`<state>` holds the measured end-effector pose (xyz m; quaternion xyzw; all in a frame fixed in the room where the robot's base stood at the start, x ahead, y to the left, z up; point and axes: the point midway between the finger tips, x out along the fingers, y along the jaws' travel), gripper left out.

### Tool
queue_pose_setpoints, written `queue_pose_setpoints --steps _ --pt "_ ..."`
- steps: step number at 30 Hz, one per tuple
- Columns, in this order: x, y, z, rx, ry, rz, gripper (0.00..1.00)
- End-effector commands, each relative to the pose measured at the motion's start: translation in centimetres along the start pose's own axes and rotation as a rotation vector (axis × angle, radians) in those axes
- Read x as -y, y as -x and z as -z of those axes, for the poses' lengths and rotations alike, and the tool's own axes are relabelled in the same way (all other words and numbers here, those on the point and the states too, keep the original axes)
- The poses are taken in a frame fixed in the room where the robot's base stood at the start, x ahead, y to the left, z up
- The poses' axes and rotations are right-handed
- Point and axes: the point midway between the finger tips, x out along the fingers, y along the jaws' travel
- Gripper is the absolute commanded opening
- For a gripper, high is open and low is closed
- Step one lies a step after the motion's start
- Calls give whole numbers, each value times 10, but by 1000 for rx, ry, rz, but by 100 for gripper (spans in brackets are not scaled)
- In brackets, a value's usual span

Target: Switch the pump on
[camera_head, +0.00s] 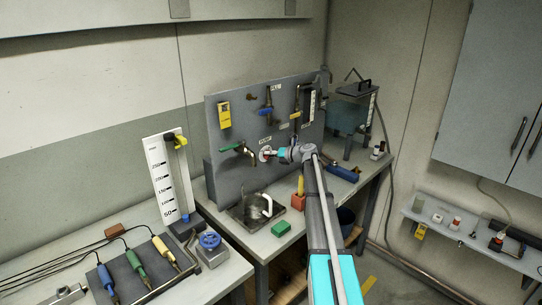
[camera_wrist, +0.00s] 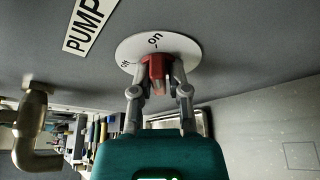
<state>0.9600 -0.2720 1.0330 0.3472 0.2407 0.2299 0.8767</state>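The pump switch is a red knob (camera_wrist: 157,70) on a round white dial (camera_wrist: 133,47) marked "on" at the top and "off" at the left. A "PUMP" label (camera_wrist: 88,22) is on the grey panel beside it. In the head view the white dial (camera_head: 264,151) shows at the middle of the panel, left of my gripper (camera_head: 275,153). In the wrist view my gripper (camera_wrist: 159,88) has one finger on each side of the knob, and they appear closed on it. The fingers hide part of the knob, so I cannot tell exactly which mark it points at.
A brass tap (camera_wrist: 32,130) juts from the panel beside the dial, above a sink (camera_head: 246,211). The grey panel (camera_head: 232,170) carries other valves and a yellow device (camera_head: 224,114). A red block with a yellow piece (camera_head: 299,200) and a green block (camera_head: 281,228) lie on the bench.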

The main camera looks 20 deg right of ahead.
Motion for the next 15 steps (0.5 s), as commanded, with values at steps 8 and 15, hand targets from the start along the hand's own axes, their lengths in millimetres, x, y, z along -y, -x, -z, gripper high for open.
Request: queue_pose_setpoints --steps 8,15 --pt "-1 -1 1 -3 2 -1 51" --pt "-1 -1 2 -6 3 -1 51"
